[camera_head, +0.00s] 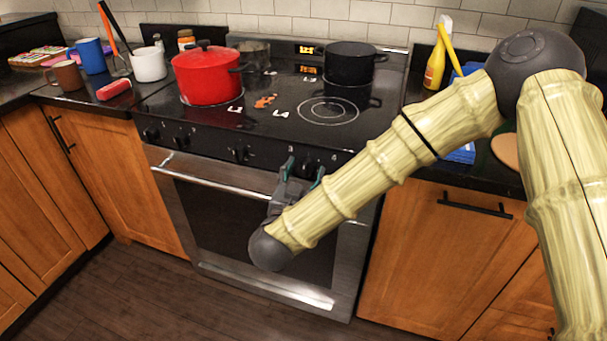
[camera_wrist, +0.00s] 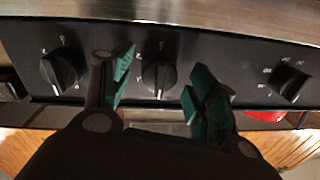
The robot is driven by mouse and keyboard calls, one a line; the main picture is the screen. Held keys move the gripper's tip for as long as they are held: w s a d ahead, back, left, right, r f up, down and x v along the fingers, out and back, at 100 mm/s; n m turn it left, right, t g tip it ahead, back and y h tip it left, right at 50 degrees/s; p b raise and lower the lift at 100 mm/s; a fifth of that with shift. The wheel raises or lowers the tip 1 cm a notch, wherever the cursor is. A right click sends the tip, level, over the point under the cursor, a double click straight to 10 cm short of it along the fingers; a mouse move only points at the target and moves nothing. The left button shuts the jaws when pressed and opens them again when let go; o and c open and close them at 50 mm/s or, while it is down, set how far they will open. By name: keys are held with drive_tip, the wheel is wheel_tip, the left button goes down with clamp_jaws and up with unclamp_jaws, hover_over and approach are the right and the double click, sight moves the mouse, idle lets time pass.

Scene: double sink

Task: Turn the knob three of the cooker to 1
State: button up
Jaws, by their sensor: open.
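The black cooker (camera_head: 270,125) has a row of dark knobs along its front panel. My gripper (camera_head: 304,171) is at the panel's right part in the head view, with its fingers pointing at the panel. In the wrist view my gripper (camera_wrist: 160,82) is open, with green-padded fingers on either side of a middle black knob (camera_wrist: 158,72). A white mark on this knob points down in that picture. Contact between pads and knob cannot be made out. Other knobs show to the left (camera_wrist: 63,68) and right (camera_wrist: 290,82). My gripper hides part of the panel in the head view.
The oven handle (camera_head: 215,180) runs below the knobs. A red pot (camera_head: 206,75) and a black pot (camera_head: 350,63) stand on the cooktop. Mugs stand on the left counter. A yellow bottle (camera_head: 435,65) stands at right. The floor before the oven is clear.

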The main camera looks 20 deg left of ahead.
drive_tip(key=shift+w, duration=0.2)
drive_tip(key=c, duration=1)
drive_tip(key=shift+m, duration=0.4)
drive_tip(key=m, duration=0.5)
drive_tip(key=shift+a+f+m, duration=0.1)
drive_tip(key=shift+m, duration=0.2)
drive_tip(key=m, duration=0.2)
drive_tip(key=m+b, duration=0.1)
drive_tip(key=m, duration=0.2)
drive_tip(key=shift+a+m+t+h, duration=0.1)
drive_tip(key=shift+m+t+h, duration=0.2)
